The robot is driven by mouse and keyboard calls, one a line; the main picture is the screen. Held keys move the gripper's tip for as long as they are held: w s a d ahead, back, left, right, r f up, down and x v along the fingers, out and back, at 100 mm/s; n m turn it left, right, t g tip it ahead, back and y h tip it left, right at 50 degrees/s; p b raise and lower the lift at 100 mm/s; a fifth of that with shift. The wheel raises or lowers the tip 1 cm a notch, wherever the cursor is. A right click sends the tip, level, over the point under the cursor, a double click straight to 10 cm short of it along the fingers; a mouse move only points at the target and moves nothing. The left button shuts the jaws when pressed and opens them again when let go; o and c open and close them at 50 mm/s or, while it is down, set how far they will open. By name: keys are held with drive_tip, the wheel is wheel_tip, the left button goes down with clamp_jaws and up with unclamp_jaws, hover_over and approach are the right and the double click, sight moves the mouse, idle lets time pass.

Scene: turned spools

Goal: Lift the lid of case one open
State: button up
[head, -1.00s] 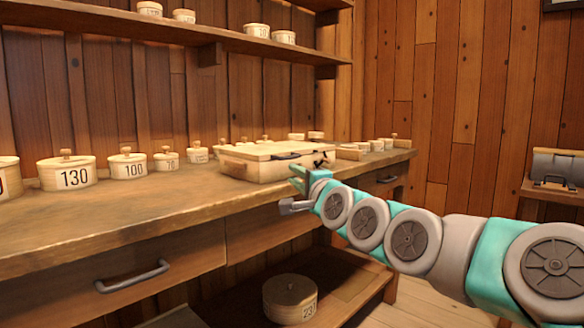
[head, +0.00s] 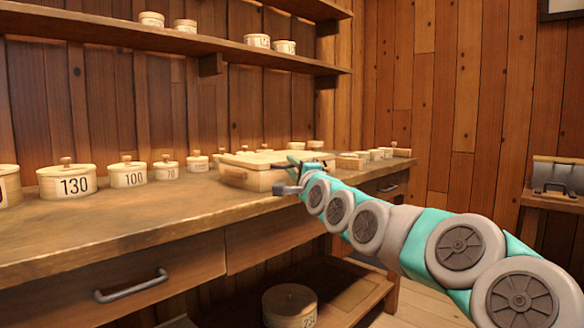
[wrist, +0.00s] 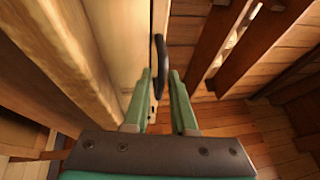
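The pale wooden case (head: 250,180) sits on the workbench. Its flat lid (head: 255,158) looks shut, and no number can be read on it. My gripper (head: 291,177) is at the case's front right side and hides part of its front. In the wrist view, the case (wrist: 115,35) fills the upper left with its dark curved handle (wrist: 160,60) on the face. My gripper (wrist: 161,78) has its two green fingers apart, with the handle at or just beyond the gap between the tips. I cannot tell whether they touch it.
The workbench (head: 130,215) holds lidded round boxes, including one marked 130 (head: 66,182) and one marked 100 (head: 128,174). A shelf (head: 120,30) above holds several more. A round box (head: 290,305) stands on the lower shelf. The bench front is clear.

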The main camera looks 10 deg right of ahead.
drive_tip(key=shift+c, duration=0.4)
clamp_jaws()
idle(1.0)
